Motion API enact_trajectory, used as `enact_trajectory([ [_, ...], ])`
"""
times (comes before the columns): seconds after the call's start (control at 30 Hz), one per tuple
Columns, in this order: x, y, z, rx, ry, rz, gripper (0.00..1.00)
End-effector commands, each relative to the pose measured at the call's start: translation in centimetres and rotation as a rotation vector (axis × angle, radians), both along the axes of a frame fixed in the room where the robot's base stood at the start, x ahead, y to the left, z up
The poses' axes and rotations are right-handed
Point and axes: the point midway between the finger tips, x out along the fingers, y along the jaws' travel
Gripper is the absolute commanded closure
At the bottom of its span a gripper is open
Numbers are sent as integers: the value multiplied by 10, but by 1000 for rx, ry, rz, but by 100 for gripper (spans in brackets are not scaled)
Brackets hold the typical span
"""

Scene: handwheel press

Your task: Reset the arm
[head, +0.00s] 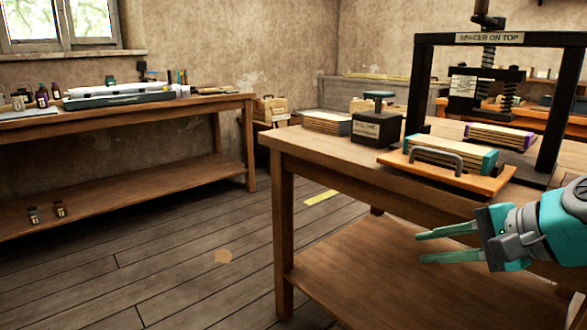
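My gripper (449,243) is at the lower right in the head view, with teal fingers pointing left. The two fingers are apart and nothing is between them. It is in front of the wooden worktable (312,152), lower than its top and above its lower shelf (385,272). My forearm runs off the right edge of the picture.
A black handwheel press (421,90) labelled "SPACER ON TOP" stands on the worktable. A board with a grey handle (436,155) and a stack of books (465,149) sit before it. A black block (376,129) is to the left. Another bench (215,104) is at left; floor between is mostly clear.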

Motion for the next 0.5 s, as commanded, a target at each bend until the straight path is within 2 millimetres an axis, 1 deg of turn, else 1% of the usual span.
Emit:
enact_trajectory([
  [0.03, -5, 23, -19, -65, 35, 77, 73],
  [0.07, -10, 36, -33, -108, 57, 129, 73],
  [0.1, -18, 52, -53, -174, 90, 205, 73],
  [0.17, -34, 73, -82, -272, 134, 321, 73],
  [0.2, -47, 85, -101, -334, 164, 401, 73],
  [0.23, -57, 92, -114, -381, 185, 459, 73],
  [0.27, -67, 96, -127, -429, 205, 515, 73],
  [0.3, -82, 102, -143, -488, 231, 593, 73],
  [0.37, -105, 105, -167, -572, 272, 706, 73],
  [0.4, -120, 104, -180, -627, 296, 777, 73],
  [0.5, -154, 97, -207, -736, 357, 937, 73],
])
